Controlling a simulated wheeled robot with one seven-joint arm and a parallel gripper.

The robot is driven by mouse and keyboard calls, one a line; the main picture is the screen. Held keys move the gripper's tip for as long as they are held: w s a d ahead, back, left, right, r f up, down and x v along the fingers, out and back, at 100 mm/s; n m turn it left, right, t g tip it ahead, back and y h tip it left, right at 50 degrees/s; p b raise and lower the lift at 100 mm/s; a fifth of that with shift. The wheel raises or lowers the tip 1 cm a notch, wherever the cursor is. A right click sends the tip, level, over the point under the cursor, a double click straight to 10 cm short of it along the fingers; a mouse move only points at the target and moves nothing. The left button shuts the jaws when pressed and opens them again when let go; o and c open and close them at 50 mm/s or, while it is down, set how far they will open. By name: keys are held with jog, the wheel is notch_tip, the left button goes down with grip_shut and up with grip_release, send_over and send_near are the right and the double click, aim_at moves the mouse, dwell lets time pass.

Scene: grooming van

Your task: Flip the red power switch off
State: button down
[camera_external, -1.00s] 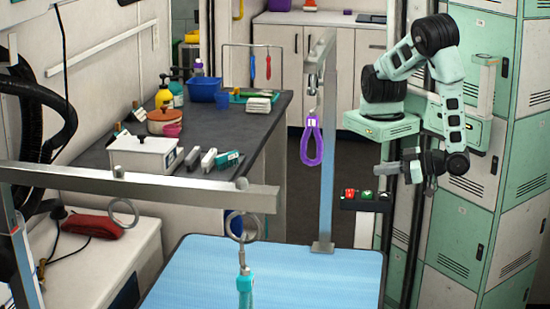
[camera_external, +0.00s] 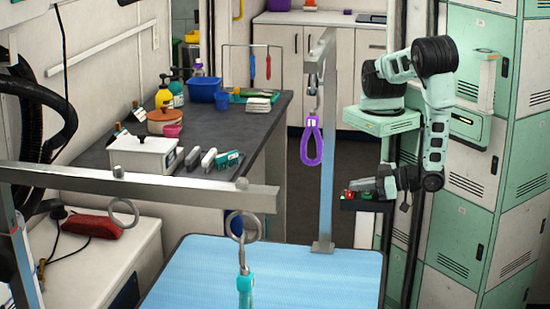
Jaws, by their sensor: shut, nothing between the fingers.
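A small dark switch box (camera_external: 347,205) sits low in front of my arm's column, right of the metal post. The red switch (camera_external: 348,195) shows at its left end, with a bit of green beside it. My gripper (camera_external: 362,186) is shut and empty, pointing left, right over or just above the box. It hides the middle and right of the box's top. I cannot tell whether the fingertips touch the red switch, or which way the switch is tipped.
A blue grooming table (camera_external: 270,275) lies in front, with an upright metal post (camera_external: 326,160) and a purple loop (camera_external: 311,140) close left of my gripper. Green and white lockers (camera_external: 520,160) stand to the right. A dark counter (camera_external: 245,125) with bottles and tubs is at the left.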

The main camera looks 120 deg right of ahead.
jog(key=shift+s+d+f, duration=0.1)
jog(key=shift+s+f, duration=0.05)
jog(key=shift+f, duration=0.2)
jog(key=r+p, duration=0.5)
jog(key=shift+s+d, duration=0.2)
jog(key=shift+s, duration=0.05)
jog(key=b+v, duration=0.1)
jog(key=v, duration=0.1)
jog(key=b+v, duration=0.1)
jog(key=v, duration=0.2)
jog(key=f+b+v, duration=0.1)
jog(key=v, duration=0.2)
jog(key=shift+s, duration=0.4)
jog(key=shift+s+a+r, duration=0.3)
jog(key=shift+s+a, duration=0.1)
jog(key=shift+s, duration=0.1)
